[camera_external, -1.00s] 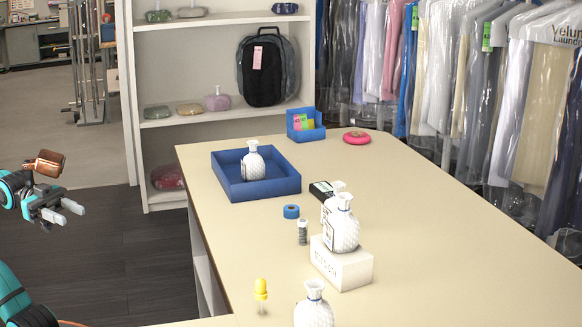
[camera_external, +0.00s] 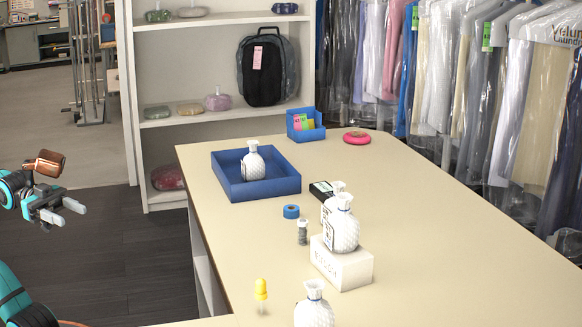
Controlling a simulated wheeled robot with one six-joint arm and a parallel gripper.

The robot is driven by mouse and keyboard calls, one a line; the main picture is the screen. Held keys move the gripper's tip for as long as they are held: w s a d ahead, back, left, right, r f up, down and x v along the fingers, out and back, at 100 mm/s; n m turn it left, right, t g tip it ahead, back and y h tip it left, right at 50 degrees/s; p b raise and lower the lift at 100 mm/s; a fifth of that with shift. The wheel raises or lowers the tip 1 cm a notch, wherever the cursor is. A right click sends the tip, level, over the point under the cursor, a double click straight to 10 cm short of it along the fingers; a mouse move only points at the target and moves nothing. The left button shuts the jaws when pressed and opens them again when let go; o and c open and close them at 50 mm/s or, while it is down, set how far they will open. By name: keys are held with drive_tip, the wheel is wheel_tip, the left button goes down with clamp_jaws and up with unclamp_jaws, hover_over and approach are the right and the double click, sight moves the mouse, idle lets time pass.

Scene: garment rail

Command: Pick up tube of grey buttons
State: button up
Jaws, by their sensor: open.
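The tube of grey buttons (camera_external: 302,232) stands upright on the cream table, just in front of a blue tape roll (camera_external: 291,211) and left of a white box. It is small and grey, with a lighter top. My gripper (camera_external: 68,214) is at the far left, off the table and over the dark floor. Its two grey fingers are apart, with nothing between them. A wide gap lies between my gripper and the tube.
White bottles (camera_external: 342,224) stand by and on the white box (camera_external: 341,263), right of the tube. A yellow-topped dropper (camera_external: 261,296) stands nearer the front. A blue tray (camera_external: 259,187) holds another bottle. The table's right side (camera_external: 450,230) is clear.

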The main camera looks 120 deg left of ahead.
drive_tip(key=w+a+r+n+g+y, duration=0.1)
drive_tip(key=w+a+r+g, duration=0.15)
drive_tip(key=w, duration=0.25)
drive_tip(key=w+a+r+g+y, duration=0.1)
drive_tip(key=w+a+r, duration=0.1)
drive_tip(key=w+a, duration=0.3)
drive_tip(key=n+g, duration=0.4)
drive_tip(key=g, duration=0.6)
hover_over(306, 231)
drive_tip(key=s+d, duration=0.2)
drive_tip(key=s, duration=0.4)
wheel_tip(306, 231, down, 5)
drive_tip(key=x, duration=1.1)
drive_tip(key=shift+w+a+f, duration=0.1)
drive_tip(key=shift+w, duration=0.1)
drive_tip(key=shift+x, duration=2.75)
drive_tip(key=shift+s, duration=0.25)
drive_tip(key=shift+c, duration=0.4)
drive_tip(key=c, duration=1)
